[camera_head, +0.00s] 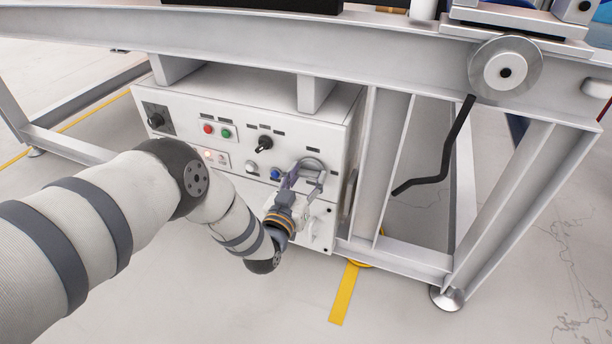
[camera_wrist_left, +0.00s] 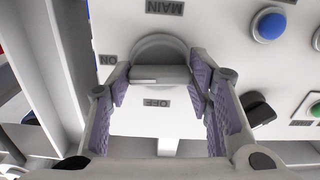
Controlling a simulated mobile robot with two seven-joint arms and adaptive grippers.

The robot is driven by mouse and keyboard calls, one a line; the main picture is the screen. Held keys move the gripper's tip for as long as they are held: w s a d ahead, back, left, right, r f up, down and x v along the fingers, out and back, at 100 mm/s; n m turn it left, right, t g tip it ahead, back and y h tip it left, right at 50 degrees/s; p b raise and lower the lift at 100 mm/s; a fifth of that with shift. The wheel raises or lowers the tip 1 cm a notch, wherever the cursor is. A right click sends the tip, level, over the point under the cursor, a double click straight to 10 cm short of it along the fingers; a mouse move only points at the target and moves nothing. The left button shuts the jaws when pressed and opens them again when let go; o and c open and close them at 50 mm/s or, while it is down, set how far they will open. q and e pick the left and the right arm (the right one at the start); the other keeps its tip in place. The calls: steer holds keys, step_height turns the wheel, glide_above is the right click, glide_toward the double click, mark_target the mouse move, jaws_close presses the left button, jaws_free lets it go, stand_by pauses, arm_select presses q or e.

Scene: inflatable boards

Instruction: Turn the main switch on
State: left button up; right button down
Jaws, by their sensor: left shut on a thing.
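The main switch (camera_head: 311,163) is a grey round rotary switch at the right end of the white control box's front. In the left wrist view the switch (camera_wrist_left: 158,46) has a flat bar handle (camera_wrist_left: 160,75) across it, level in the picture. A MAIN label (camera_wrist_left: 165,7), an ON label (camera_wrist_left: 107,60) and an OFF label (camera_wrist_left: 157,103) surround it, upside down. My left gripper (camera_head: 303,177) is at the switch. In the wrist view its purple-padded fingers (camera_wrist_left: 160,80) are shut on the handle, one at each end. My right gripper is not in view.
The control box (camera_head: 230,100) also carries red (camera_head: 208,129) and green (camera_head: 226,134) buttons, a black selector (camera_head: 265,143) and a blue button (camera_head: 275,174). The box hangs under a grey frame table (camera_head: 400,50). A table leg (camera_head: 378,160) stands close right of the switch.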

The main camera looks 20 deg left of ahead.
arm_select(q)
steer(key=shift+m, duration=0.6)
steer(key=o, duration=1.1)
steer(key=shift+o, duration=0.2)
steer(key=s, duration=1.2)
steer(key=shift+a, duration=0.2)
